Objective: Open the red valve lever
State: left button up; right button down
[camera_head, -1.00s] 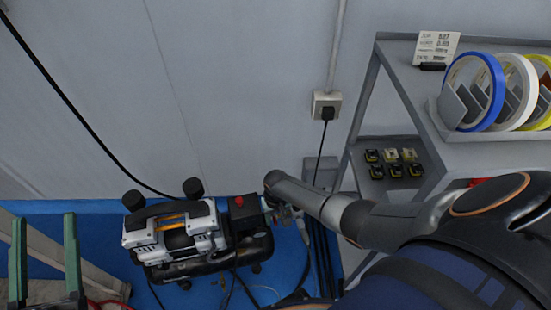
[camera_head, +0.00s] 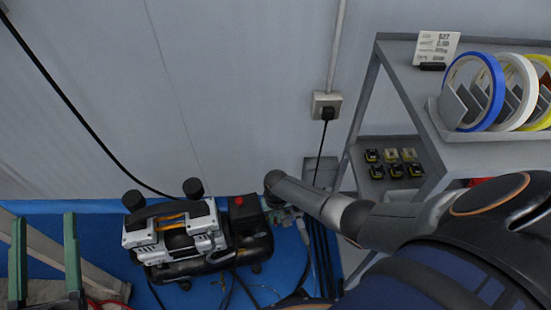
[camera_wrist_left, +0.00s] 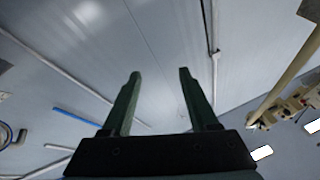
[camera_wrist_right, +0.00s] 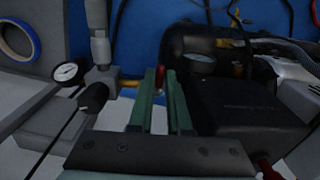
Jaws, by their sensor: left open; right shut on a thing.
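The red valve lever (camera_wrist_right: 160,80) shows in the right wrist view between the green fingertips of my right gripper (camera_wrist_right: 161,75). The gripper is shut on it, and the fingers hide part of it. The lever sits by the black tank of the air compressor (camera_head: 200,262); my right arm covers most of this spot in the head view. My left gripper (camera_head: 44,218) is open and empty at the lower left of the head view. Its spread green fingers also show in the left wrist view (camera_wrist_left: 159,72).
A red knob (camera_head: 239,201) tops the compressor's black box. A pressure gauge (camera_wrist_right: 67,72) is left of my right gripper. A grey rack (camera_head: 480,156) with tape-like rings stands at the right. Black cables (camera_head: 318,240) hang between compressor and rack.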

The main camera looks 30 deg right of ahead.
jog(key=shift+d+n, duration=0.1)
jog(key=shift+n, duration=0.2)
jog(key=shift+s, duration=0.1)
jog(key=d+n, duration=0.1)
jog(key=n, duration=0.4)
jog(key=w+d+n+b, duration=0.1)
jog(key=n, duration=0.4)
jog(key=d+n+b, duration=0.1)
jog(key=d+n, duration=0.1)
jog(key=n, duration=0.3)
jog(key=shift+w+f, duration=0.1)
jog(key=shift+w, duration=0.25)
pick_arm(q)
jog(key=s+d+r+m+t+h, duration=0.1)
jog(key=s+r+m+h, duration=0.4)
jog(key=r+h, duration=0.1)
jog(key=shift+s+r+h+b, duration=0.3)
jog(key=shift+r+h+b, duration=0.1)
jog(key=shift+r, duration=0.2)
pick_arm(e)
jog(key=shift+w+n, duration=0.25)
jog(key=shift+n, duration=0.85)
jog(key=c, duration=0.9)
grip_release()
jog(key=shift+o, duration=0.2)
